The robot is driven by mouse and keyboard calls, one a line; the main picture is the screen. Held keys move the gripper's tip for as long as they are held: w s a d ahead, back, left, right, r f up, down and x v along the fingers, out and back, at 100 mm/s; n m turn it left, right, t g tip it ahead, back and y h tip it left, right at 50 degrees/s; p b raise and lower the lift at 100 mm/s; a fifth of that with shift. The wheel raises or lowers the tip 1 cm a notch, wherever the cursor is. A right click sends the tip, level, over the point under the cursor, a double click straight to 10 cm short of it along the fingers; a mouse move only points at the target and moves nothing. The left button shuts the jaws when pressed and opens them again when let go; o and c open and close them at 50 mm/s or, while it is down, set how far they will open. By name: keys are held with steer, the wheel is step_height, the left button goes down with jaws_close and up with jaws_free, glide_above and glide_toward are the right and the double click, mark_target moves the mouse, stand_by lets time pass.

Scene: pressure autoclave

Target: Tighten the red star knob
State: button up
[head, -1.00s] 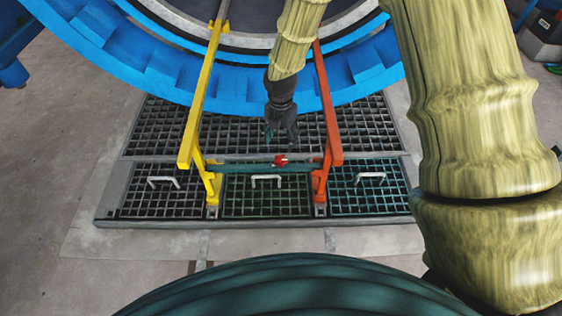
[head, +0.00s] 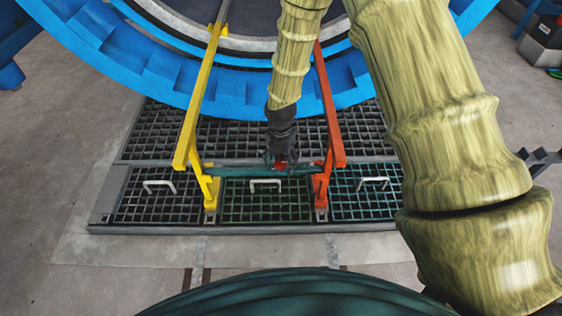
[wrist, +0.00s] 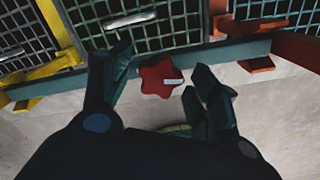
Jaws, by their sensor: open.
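The red star knob (wrist: 161,79) sits on the dark teal crossbar (wrist: 200,53) between the yellow and orange posts. In the wrist view it lies between and a little beyond my open fingers. My gripper (wrist: 156,90) is open, with one finger to the left of the knob and the other to its right. In the head view my gripper (head: 280,160) is down at the crossbar and partly covers the knob (head: 281,166). Contact between the fingers and the knob cannot be made out.
A yellow post (head: 197,110) and an orange post (head: 328,110) flank my gripper. Floor grates (head: 265,207) with white handles (head: 265,182) lie below. The big blue ring (head: 160,75) rises behind. Bare concrete (head: 70,190) is open to the left.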

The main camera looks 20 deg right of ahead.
steer(key=c, duration=1)
